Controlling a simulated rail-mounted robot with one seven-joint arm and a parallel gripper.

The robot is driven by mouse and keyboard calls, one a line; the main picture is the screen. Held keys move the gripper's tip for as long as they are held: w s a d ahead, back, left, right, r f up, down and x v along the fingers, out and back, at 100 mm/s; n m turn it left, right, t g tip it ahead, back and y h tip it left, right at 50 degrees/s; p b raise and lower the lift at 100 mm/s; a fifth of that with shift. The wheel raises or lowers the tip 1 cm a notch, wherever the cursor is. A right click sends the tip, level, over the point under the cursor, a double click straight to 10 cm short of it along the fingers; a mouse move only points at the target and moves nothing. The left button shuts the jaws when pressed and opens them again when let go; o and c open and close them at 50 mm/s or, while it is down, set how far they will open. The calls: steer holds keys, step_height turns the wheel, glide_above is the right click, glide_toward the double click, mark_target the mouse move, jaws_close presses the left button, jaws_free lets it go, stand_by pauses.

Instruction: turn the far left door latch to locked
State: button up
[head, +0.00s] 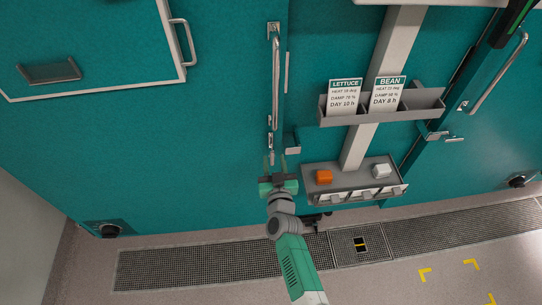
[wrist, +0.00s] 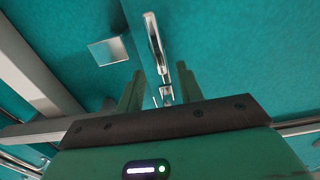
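The far left door (head: 220,120) is a teal panel with a long upright silver bar handle (head: 275,80) near its right edge. Below that handle is a small silver latch (head: 270,143); its lever appears roughly upright, in line with the handle. In the wrist view a silver lever (wrist: 154,40) points up and away, just beyond my fingertips. My gripper (head: 276,168) is just below the latch, close to the door. In the wrist view my gripper (wrist: 160,80) has its two fingers apart, with metal visible between them. I cannot tell whether they touch it.
A small silver plate (wrist: 108,52) sits beside the lever. A floor grate (head: 200,262) runs below.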

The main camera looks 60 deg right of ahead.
mark_target(272, 154)
steer(key=b+x, duration=0.1)
steer(key=x, duration=0.3)
steer(key=shift+w+d+b, duration=0.25)
steer(key=shift+b, duration=0.15)
steer(key=shift+c, duration=0.3)
jaws_close()
